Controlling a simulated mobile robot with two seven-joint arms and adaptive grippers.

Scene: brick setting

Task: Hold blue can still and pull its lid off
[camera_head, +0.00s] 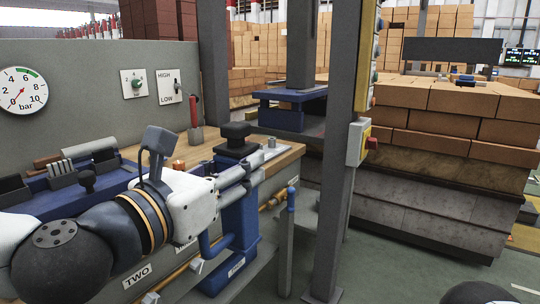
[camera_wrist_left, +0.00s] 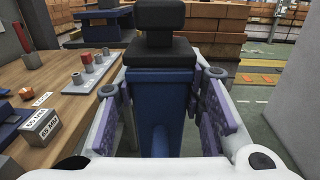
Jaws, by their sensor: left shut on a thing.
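The blue can (camera_head: 240,218) is a tall, squarish blue body at the edge of the wooden workbench. Its black lid (camera_head: 237,148), with a block-shaped knob on top, sits on the can. My left gripper (camera_head: 238,178) is around the upper part of the can, below the lid, and is shut on it. In the left wrist view the can (camera_wrist_left: 162,95) stands upright between the two purple-padded fingers (camera_wrist_left: 162,108), and the lid (camera_wrist_left: 160,48) is above them. My right gripper is not in view.
The wooden workbench (camera_head: 285,157) carries a red-handled tool (camera_head: 195,112) and a blue tray (camera_head: 55,200) of dark and grey blocks. A grey post (camera_head: 338,170) stands right of the can. Brick stacks (camera_head: 455,130) fill the back right.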

